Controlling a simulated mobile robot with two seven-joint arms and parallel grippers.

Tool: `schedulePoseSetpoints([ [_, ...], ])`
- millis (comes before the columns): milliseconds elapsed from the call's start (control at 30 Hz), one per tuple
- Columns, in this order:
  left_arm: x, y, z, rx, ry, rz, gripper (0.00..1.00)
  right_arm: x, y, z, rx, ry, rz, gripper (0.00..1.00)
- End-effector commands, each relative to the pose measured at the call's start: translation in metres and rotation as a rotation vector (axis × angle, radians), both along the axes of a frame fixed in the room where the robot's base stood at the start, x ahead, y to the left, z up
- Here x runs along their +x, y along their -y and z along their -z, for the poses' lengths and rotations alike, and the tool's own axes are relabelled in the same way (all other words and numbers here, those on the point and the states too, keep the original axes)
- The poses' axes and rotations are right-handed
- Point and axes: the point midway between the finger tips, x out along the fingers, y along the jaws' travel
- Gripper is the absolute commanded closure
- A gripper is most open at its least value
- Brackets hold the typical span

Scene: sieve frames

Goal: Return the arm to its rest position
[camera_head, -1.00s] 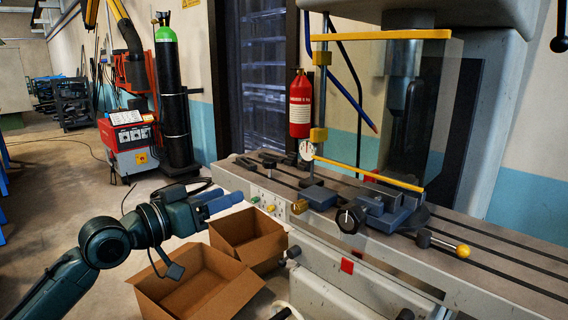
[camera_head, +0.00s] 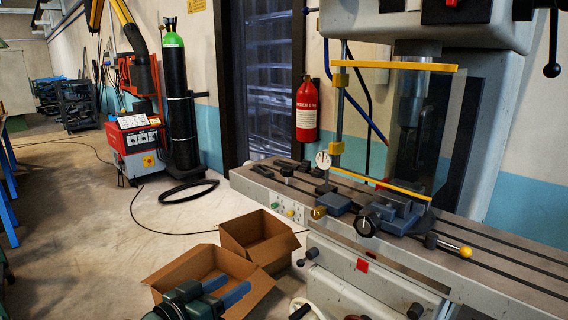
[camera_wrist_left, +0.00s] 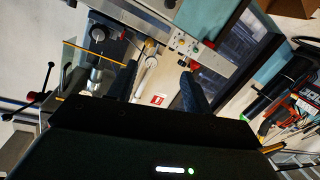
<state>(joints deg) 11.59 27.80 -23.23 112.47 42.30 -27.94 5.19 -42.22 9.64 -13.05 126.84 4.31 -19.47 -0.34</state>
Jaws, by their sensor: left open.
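My left gripper (camera_head: 224,289) shows at the bottom of the head view, in front of the larger cardboard box. Its two blue fingers are apart, and nothing is between them. In the left wrist view the dark fingers (camera_wrist_left: 158,84) also stand apart and empty, with the milling machine and the wall beyond them. Most of my left arm is below the head view's edge. My right gripper is in neither view.
An open cardboard box (camera_head: 165,276) stands on the floor by my left gripper, with a smaller one (camera_head: 266,257) behind it. The milling machine table (camera_head: 500,262) fills the right. A coiled black cable (camera_head: 188,192) lies on the floor.

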Motion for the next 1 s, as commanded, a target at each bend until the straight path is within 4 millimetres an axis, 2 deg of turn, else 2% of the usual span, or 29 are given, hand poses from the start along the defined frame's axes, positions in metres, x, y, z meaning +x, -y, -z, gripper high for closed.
schedulePoseSetpoints([
  [33,-0.016,0.002,0.012,0.012,-0.034,-0.023,0.5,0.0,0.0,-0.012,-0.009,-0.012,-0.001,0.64],
  [167,-0.059,-0.003,0.054,0.082,-0.102,-0.098,0.5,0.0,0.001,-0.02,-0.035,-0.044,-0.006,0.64],
  [300,-0.118,-0.012,0.092,0.183,-0.184,-0.172,0.5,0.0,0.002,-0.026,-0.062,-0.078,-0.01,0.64],
  [400,-0.158,-0.02,0.111,0.261,-0.237,-0.212,0.5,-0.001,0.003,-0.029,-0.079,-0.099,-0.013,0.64],
  [533,-0.199,-0.029,0.127,0.342,-0.288,-0.241,0.5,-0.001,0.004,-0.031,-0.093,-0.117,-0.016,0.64],
  [600,-0.212,-0.032,0.131,0.369,-0.304,-0.248,0.5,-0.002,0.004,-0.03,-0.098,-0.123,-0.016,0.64],
  [700,-0.22,-0.034,0.135,0.39,-0.313,-0.253,0.5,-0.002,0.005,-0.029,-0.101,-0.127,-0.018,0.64],
  [1000,-0.221,-0.034,0.137,0.393,-0.314,-0.252,0.5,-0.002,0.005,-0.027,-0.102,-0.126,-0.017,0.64],
])
